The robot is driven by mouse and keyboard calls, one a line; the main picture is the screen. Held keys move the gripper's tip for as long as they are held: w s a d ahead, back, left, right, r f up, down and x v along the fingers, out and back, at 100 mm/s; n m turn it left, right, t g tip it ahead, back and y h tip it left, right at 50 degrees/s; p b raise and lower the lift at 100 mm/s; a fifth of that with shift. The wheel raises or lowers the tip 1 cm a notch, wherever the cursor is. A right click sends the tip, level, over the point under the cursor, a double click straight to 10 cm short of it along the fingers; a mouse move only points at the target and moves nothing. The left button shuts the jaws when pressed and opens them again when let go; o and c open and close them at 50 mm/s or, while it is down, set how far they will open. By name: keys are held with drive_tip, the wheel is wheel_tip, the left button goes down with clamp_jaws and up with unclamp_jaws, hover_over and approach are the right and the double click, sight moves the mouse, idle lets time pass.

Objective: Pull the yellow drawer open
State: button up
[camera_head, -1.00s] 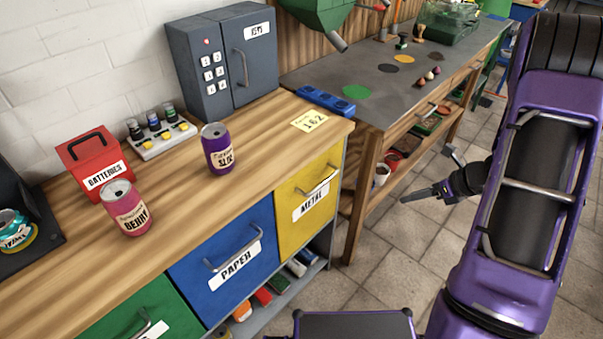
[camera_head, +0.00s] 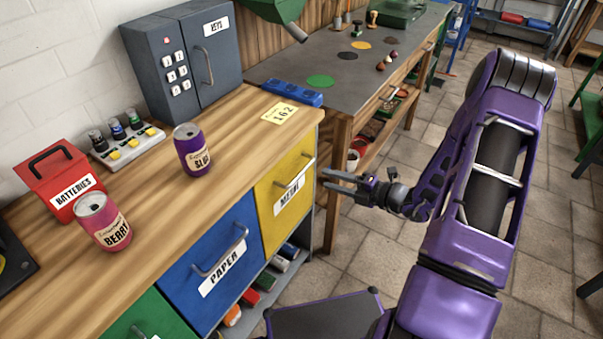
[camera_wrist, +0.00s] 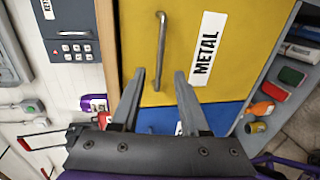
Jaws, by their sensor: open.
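The yellow drawer (camera_head: 284,203) with a METAL label is shut, at the right end of the wooden counter. Its metal bar handle (camera_head: 297,172) is on its front. In the wrist view the drawer front (camera_wrist: 244,30) fills the upper middle and the handle (camera_wrist: 161,50) stands upright in the picture. My gripper (camera_head: 322,180) is open and empty, to the right of the handle in the head view. In the wrist view the two fingers (camera_wrist: 160,77) point toward the drawer, and the handle's lower end lies between and beyond their tips. I see no contact with the handle.
The blue PAPER drawer (camera_head: 213,260) is left of the yellow one, with a green drawer (camera_head: 150,318) beyond. A shelf with several coloured items (camera_head: 265,280) lies below. A workbench (camera_head: 345,80) stands behind. Two cans, purple (camera_head: 193,150) and pink (camera_head: 103,222), stand on the counter.

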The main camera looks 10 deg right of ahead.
sight(302, 171)
drive_tip(key=b+x, duration=0.1)
drive_tip(key=x, duration=0.9)
drive_tip(key=shift+c, duration=0.2)
clamp_jaws()
idle(1.0)
